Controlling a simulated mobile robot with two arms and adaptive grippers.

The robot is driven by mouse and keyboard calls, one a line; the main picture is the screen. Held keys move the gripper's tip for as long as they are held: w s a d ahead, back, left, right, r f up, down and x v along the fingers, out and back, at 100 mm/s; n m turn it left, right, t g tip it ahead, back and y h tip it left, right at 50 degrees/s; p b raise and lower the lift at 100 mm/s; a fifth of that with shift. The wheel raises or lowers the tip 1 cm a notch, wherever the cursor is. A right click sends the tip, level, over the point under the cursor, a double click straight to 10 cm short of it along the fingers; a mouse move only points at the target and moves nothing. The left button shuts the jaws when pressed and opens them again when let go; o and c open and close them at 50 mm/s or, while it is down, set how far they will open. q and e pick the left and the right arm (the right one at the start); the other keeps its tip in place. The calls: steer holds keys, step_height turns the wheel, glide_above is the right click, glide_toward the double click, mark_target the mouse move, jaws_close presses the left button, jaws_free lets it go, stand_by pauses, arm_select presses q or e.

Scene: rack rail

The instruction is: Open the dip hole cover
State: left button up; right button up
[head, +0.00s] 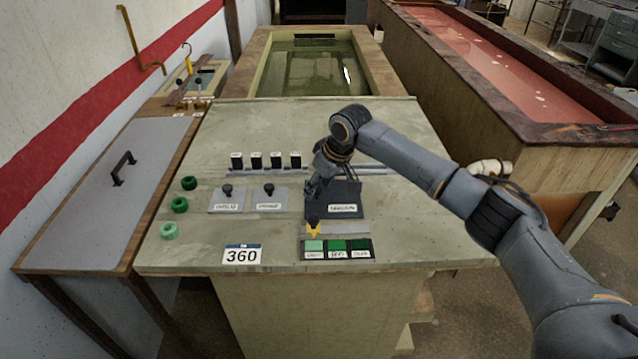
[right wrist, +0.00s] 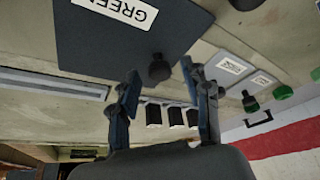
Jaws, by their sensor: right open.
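A dark grey square cover (head: 346,191) lies on the bench top, with a white label partly hidden by my arm. In the right wrist view the same dark cover (right wrist: 110,45) has a label starting "GREEN" and a black knob (right wrist: 160,70). Which plate is named the dip hole cover I cannot read. My right gripper (head: 318,205) is over the left part of the dark cover, fingers pointing down. In the right wrist view the right gripper (right wrist: 160,76) is open, with the knob showing between its fingertips; contact cannot be told. My left gripper is not in view.
Two smaller knobbed plates (head: 226,200) lie to the left, with several black blocks (head: 265,160) behind and green rings (head: 180,204) at left. A green tank (head: 315,68) and red tank (head: 480,55) stand behind. A handled lid (head: 90,180) is at left.

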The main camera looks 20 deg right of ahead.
steer(key=shift+c, duration=1.1)
jaws_close()
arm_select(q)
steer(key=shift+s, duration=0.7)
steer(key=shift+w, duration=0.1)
arm_select(e)
steer(key=shift+d, duration=0.1)
